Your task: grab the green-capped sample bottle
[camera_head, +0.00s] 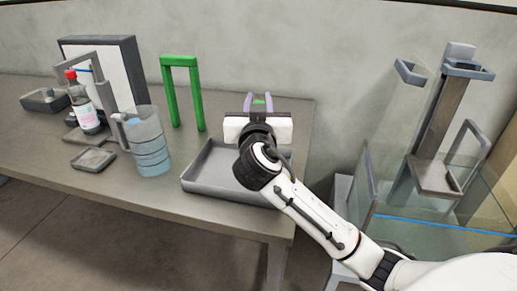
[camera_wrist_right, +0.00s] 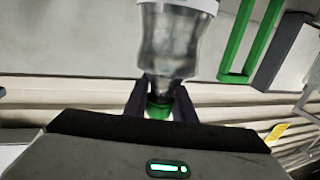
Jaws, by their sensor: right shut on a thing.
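My right gripper (camera_head: 259,101) is over the back of the grey tray, with its fingers shut around a green cap. In the right wrist view, my right gripper (camera_wrist_right: 160,107) has one dark finger on each side of the green cap (camera_wrist_right: 159,106). The clear body of the green-capped sample bottle (camera_wrist_right: 176,42) extends from the cap away from the gripper, with a pale label at the picture's top edge. In the head view only a bit of green (camera_head: 259,99) shows between the fingers. The rest is hidden behind the gripper. My left gripper is not in view.
The grey tray (camera_head: 204,184) lies below my right arm. A water jug (camera_head: 151,150), a red-capped bottle (camera_head: 85,107), a small dish (camera_head: 93,158) and a green frame (camera_head: 168,95) stand to the left. A glass tank (camera_head: 440,224) is at the right.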

